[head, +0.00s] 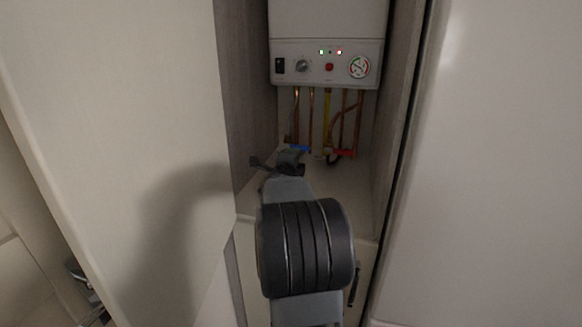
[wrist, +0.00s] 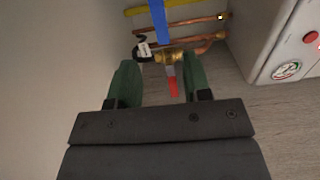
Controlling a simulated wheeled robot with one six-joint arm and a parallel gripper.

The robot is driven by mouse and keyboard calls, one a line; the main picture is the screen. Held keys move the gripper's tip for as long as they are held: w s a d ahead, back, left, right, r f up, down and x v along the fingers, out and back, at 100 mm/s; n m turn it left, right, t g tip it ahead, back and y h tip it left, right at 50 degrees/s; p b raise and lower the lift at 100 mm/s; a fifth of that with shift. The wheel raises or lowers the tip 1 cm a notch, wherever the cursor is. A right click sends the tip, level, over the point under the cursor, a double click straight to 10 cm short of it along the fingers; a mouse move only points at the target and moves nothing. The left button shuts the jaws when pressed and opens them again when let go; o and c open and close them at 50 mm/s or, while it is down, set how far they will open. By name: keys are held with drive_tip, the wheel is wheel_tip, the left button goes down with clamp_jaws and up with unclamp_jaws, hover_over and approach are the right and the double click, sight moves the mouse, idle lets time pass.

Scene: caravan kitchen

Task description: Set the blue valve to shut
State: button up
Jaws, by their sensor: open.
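The blue valve lever (head: 299,148) is in the recess below the boiler, among the pipe ends. It lies crosswise to the upright pipes in the head view. In the wrist view the blue lever (wrist: 159,20) is at the top, beyond my fingertips, across the copper pipes. My gripper (wrist: 160,78) is open, with its two green fingers apart and nothing held between them. In the head view my gripper (head: 290,158) is just in front of the blue lever and partly covers its surroundings. The blue lever's pivot is not clear.
A red lever (head: 343,153) is right of the blue one; it also shows between my fingers in the wrist view (wrist: 173,82), near a brass fitting (wrist: 170,57). A white tag (wrist: 144,48) hangs nearby. The boiler (head: 325,63) is above. Walls close in the narrow recess.

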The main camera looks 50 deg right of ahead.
drive_tip(key=shift+v, duration=1.9)
drive_tip(key=shift+d, duration=0.1)
